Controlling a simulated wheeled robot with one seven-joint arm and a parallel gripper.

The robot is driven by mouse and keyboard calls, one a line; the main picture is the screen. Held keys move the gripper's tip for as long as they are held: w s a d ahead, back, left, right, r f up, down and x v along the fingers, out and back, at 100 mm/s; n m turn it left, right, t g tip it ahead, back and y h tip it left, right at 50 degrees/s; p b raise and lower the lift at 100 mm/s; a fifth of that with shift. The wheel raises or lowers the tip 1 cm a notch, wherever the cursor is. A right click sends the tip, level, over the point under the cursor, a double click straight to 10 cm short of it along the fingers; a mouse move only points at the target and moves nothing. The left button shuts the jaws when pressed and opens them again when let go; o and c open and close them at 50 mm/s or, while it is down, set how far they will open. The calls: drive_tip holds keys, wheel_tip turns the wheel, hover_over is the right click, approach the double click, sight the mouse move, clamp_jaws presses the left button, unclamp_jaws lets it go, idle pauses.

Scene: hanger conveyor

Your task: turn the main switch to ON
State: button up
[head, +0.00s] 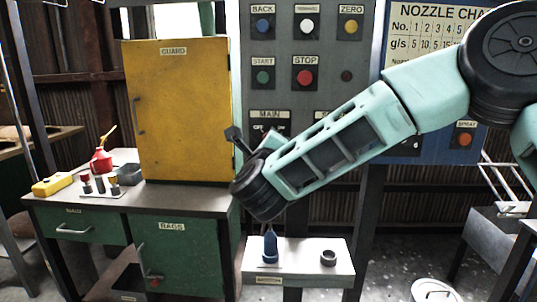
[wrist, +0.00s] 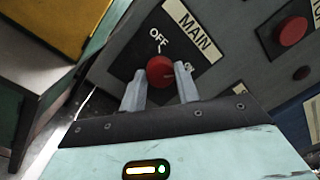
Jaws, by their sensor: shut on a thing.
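The main switch is a red round knob (wrist: 160,71) on a black plate labelled MAIN in the wrist view, with OFF printed beside it and the ON mark mostly hidden by a finger. My gripper (wrist: 160,84) is shut on the knob, one finger on each side. A light line on the knob is small, and I cannot tell exactly which mark it points at.
The panel (head: 331,42) carries START, a red STOP button (head: 304,77) and other buttons above the switch. A yellow guard door (head: 178,110) stands at left, over a green cabinet (head: 180,255). A small stand (head: 310,275) holds a blue nozzle below my arm.

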drive_tip(key=shift+f, duration=0.1)
idle(0.4)
drive_tip(key=o, duration=1)
drive_tip(key=shift+c, duration=0.2)
drive_tip(key=shift+s, duration=0.1)
drive_tip(key=s+f+b, duration=0.1)
drive_tip(key=s+b, duration=0.1)
drive_tip(key=s, duration=1.5)
drive_tip(key=shift+a, duration=0.3)
drive_tip(key=shift+s, duration=0.1)
